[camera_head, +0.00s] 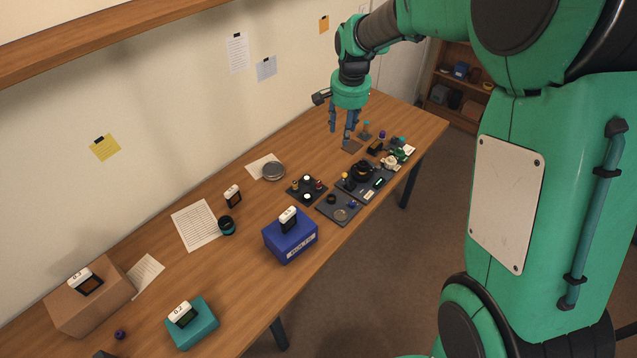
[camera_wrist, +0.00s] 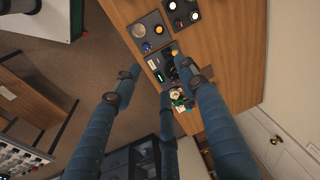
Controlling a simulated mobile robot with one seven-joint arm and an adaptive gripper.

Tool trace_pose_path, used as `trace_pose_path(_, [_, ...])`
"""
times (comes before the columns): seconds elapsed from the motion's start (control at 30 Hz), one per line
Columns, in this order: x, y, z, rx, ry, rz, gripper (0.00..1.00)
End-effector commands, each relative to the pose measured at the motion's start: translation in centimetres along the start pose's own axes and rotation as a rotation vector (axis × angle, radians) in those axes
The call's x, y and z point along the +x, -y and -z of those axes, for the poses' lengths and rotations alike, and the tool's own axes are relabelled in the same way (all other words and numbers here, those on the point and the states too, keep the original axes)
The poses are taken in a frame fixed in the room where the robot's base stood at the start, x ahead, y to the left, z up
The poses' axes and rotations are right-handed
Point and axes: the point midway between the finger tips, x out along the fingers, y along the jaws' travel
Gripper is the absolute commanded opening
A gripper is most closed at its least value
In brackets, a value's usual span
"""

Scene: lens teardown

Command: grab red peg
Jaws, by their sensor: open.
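A small red piece (camera_head: 318,185), probably the red peg, stands at the right side of a dark square tray (camera_head: 306,198) near the middle of the table. In the wrist view a red spot (camera_wrist: 172,5) shows on that tray at the top edge. It is too small to make out its shape. My gripper (camera_head: 343,130) is above the far part of the table, beyond the tray and well apart from the red piece. In the wrist view my gripper (camera_wrist: 165,82) has its blue fingers spread, with nothing held between them.
Other dark trays (camera_head: 328,211) with lens parts lie right of the peg tray. A blue box (camera_head: 290,244) with a small device on top stands nearer. A round metal dish (camera_head: 273,171) lies left of the tray. Small parts (camera_head: 393,160) crowd the table's far right edge.

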Motion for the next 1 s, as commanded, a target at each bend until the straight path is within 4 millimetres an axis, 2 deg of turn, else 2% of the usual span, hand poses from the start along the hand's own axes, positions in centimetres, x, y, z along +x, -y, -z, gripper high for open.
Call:
trace_pose_path(0.2, [5.1, 2.6, 2.1, 0.058, 0.034, -0.023, 0.42])
trace_pose_path(0.5, [12.6, 5.7, 4.0, 0.138, 0.072, -0.056, 0.42])
trace_pose_path(0.8, [20.8, 8.0, 4.8, 0.217, 0.106, -0.093, 0.42])
trace_pose_path(1.0, [24.8, 8.9, 4.9, 0.256, 0.119, -0.11, 0.42])
